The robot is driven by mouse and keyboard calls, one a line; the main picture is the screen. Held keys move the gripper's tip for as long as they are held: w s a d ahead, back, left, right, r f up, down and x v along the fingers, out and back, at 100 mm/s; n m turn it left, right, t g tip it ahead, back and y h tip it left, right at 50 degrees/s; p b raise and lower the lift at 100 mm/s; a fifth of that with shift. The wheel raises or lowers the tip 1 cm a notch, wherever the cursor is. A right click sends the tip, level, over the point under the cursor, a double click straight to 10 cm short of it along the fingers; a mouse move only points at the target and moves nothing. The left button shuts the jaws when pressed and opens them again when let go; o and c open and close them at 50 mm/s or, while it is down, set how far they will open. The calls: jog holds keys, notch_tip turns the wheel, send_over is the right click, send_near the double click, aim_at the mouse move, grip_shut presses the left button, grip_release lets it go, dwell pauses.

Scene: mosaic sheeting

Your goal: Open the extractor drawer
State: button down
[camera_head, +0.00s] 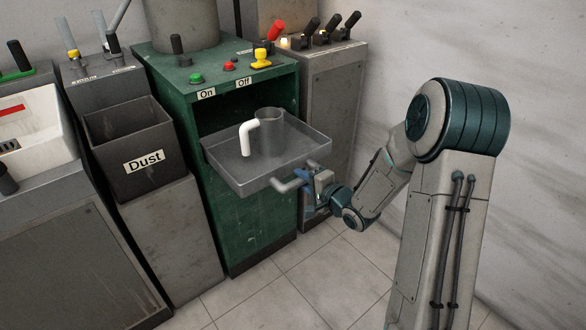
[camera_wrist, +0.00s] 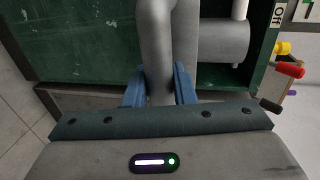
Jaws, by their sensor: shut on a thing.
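The extractor drawer (camera_head: 222,166) is a grey metal tray sticking out of the opening in the green cabinet (camera_head: 246,222). A grey cylindrical container (camera_head: 269,131) with a white bent handle (camera_head: 246,138) stands in it. The drawer's grey bar handle (camera_head: 284,186) is at its front. My gripper (camera_head: 304,174) is at this handle, its blue fingers closed around the bar. In the wrist view, the grey handle (camera_wrist: 157,45) runs between the two blue fingers of my gripper (camera_wrist: 160,85). Part of the handle is hidden by my gripper.
On top of the cabinet are a green button (camera_head: 196,78), a red button (camera_head: 228,66) and a yellow knob (camera_head: 261,58). A dark bin marked Dust (camera_head: 130,135) stands left. A grey cabinet (camera_head: 330,105) stands right. The tiled floor (camera_head: 290,285) in front is clear.

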jog(key=shift+v, duration=0.8)
jog(key=shift+f, duration=0.1)
jog(key=c, duration=1.2)
grip_release()
jog(key=shift+d, duration=0.1)
jog(key=shift+c, duration=0.2)
jog(key=p+v, duration=0.7)
jog(key=v, duration=0.6)
jog(key=shift+s+d, duration=0.2)
jog(key=shift+s, duration=0.15)
